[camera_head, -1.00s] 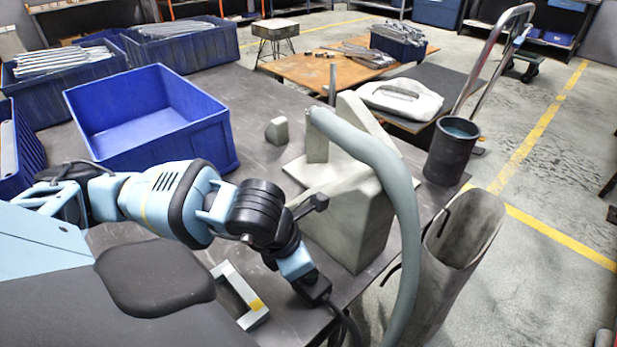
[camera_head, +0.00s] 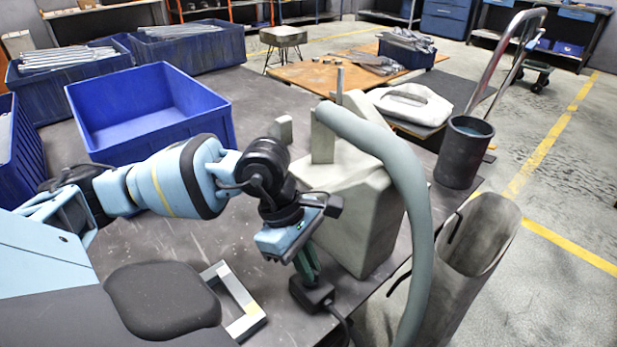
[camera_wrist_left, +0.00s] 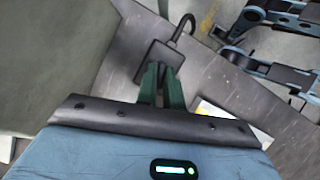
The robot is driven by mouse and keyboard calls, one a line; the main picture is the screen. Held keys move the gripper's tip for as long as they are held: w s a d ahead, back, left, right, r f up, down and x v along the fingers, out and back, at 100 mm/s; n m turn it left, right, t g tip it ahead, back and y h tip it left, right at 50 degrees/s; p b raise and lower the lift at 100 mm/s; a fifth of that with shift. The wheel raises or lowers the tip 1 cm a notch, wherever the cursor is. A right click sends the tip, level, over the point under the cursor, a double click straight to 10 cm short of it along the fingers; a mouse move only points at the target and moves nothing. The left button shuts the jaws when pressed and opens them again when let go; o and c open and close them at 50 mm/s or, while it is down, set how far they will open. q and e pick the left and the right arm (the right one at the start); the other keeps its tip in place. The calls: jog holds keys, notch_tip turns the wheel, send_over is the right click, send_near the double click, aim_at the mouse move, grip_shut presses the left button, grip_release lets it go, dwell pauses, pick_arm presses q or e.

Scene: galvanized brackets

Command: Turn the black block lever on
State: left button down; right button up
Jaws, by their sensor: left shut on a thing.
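The black block (camera_head: 312,294) is a small dark box with a cable, near the front edge of the dark table, in front of the grey machine. It also shows in the left wrist view (camera_wrist_left: 160,55), just beyond the fingertips. My left gripper (camera_head: 310,277) reaches down to it from above, its green fingers close together. In the left wrist view the green fingers (camera_wrist_left: 161,78) meet over the near side of the block. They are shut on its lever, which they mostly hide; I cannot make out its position. My right gripper is not in view.
The grey machine (camera_head: 362,215) with a thick bent hose (camera_head: 408,190) stands close to the right of my gripper. A pale metal bracket (camera_head: 236,300) lies left of the block. A blue bin (camera_head: 150,115) stands farther back. The table's edge is close by.

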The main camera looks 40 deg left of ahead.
pick_arm(q)
jog(key=shift+w+m+g+b, duration=0.1)
jog(key=shift+m+g+b, duration=0.55)
jog(key=shift+m, duration=0.95)
jog(key=c, duration=1.5)
grip_release()
jog(key=p+v, duration=0.1)
jog(key=v, duration=0.6)
jog(key=shift+a+r, duration=0.2)
jog(key=shift+r, duration=0.15)
